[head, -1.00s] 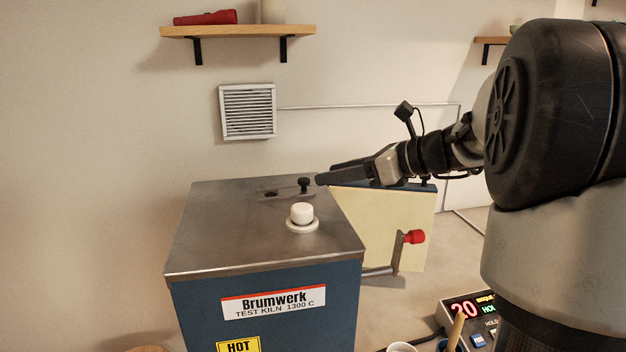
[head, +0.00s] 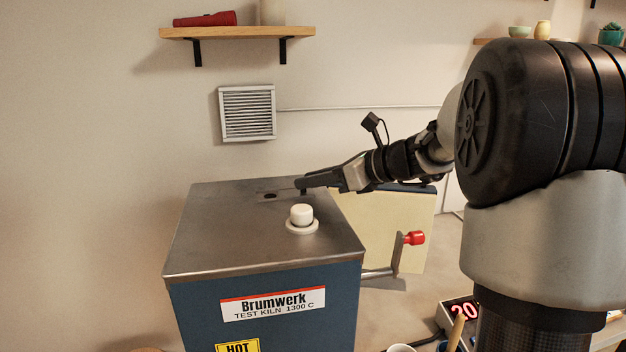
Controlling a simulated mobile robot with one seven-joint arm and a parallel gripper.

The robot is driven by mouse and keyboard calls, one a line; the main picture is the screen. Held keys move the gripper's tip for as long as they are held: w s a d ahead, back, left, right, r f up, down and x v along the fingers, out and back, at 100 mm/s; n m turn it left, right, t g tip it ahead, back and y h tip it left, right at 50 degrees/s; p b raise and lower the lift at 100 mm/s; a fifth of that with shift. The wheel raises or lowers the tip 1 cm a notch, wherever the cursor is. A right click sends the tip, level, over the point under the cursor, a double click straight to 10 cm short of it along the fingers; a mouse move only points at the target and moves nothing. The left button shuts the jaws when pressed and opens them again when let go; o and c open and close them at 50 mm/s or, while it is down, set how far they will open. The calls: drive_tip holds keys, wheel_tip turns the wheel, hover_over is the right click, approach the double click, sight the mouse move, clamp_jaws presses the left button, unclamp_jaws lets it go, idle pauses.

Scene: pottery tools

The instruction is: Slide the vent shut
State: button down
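The kiln (head: 225,220) has a grey metal top with a vent near its back edge. The vent shows a dark hole (head: 270,196) in a thin slider plate, and the hole looks uncovered. The slider's small black knob (head: 303,191) stands to the right of the hole, mostly hidden by my gripper. My gripper (head: 303,182) reaches in from the right, low over the kiln top, with its fingertips at the knob. I cannot tell whether the fingers are closed on the knob or only beside it.
A white plug (head: 301,215) on a round base stands on the kiln top, in front of the vent. The open kiln door (head: 375,222) with a red-ended handle (head: 413,238) is at right. A shelf (head: 238,32) and wall grille (head: 247,113) are behind.

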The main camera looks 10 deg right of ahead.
sight(294, 196)
drive_tip(key=shift+a, duration=2.3)
drive_tip(key=c, duration=1.6)
unclamp_jaws()
drive_tip(key=shift+a, duration=0.15)
drive_tip(key=shift+s+d+r, duration=0.1)
drive_tip(key=shift+s+d, duration=0.05)
drive_tip(key=shift+d, duration=0.15)
drive_tip(key=shift+p+v, duration=0.4)
drive_tip(key=shift+v, duration=8.05)
